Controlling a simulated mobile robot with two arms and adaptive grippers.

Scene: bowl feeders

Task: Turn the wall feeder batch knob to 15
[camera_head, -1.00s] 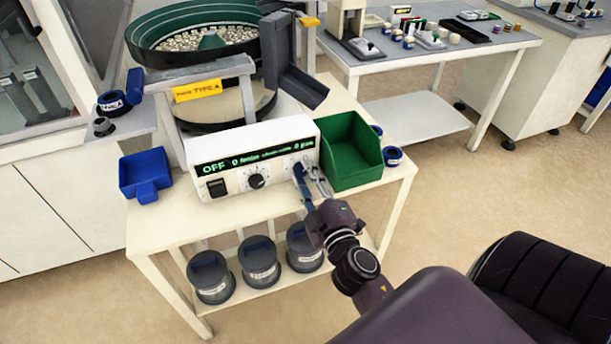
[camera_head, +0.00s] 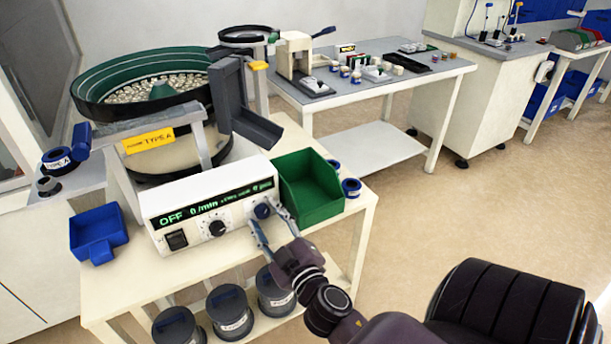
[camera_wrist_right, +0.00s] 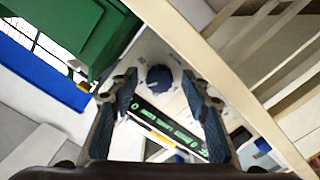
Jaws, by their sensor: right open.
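The feeder's white control box (camera_head: 210,205) stands on a cream table under the green bowl (camera_head: 150,88). Its green display (camera_head: 218,202) reads OFF and 0 /min; the batch figure at its right end is too small to read surely. A black knob (camera_head: 217,228) sits mid-panel and a blue knob (camera_head: 262,211) at the right end. My right gripper (camera_head: 270,223) is open, its fingers either side of and just before the blue knob. In the right wrist view the blue knob (camera_wrist_right: 159,78) shows between the spread fingers; contact cannot be told. The left gripper is out of view.
A green bin (camera_head: 309,188) stands right beside the control box. A blue scoop tray (camera_head: 98,232) lies at its left. A dark chute (camera_head: 245,110) hangs above the box. Several grey lidded pots (camera_head: 229,310) stand on the shelf below.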

